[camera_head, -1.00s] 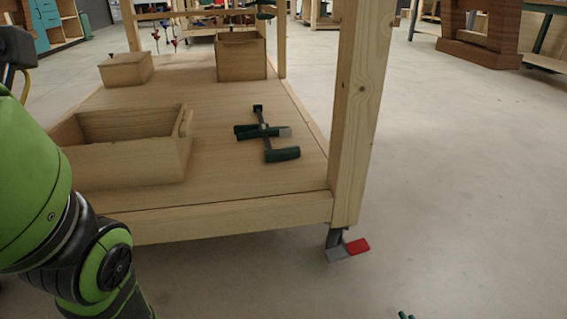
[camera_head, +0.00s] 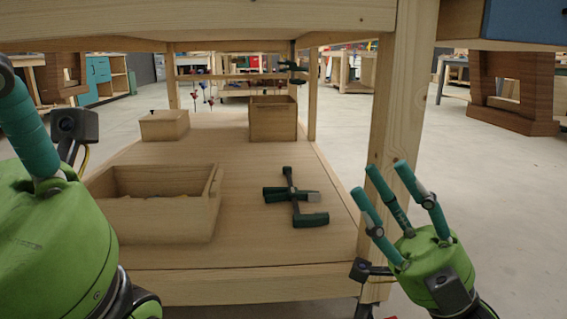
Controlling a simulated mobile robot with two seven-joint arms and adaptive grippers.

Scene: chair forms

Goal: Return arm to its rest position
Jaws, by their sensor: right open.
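My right gripper (camera_head: 400,205) is at the right of the head view, in front of the workbench's right front leg. My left gripper (camera_head: 38,130) shows only in part at the left edge, with a teal finger and a green body. The rest of it is cut off by the frame, so its opening cannot be judged.
The wooden workbench (camera_head: 395,100) has a lower shelf (camera_head: 250,225) holding an open wooden box (camera_head: 160,215), a green clamp (camera_head: 292,197), a small lidded box (camera_head: 163,125) and a taller box (camera_head: 273,118). Bare floor (camera_head: 510,190) lies to the right.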

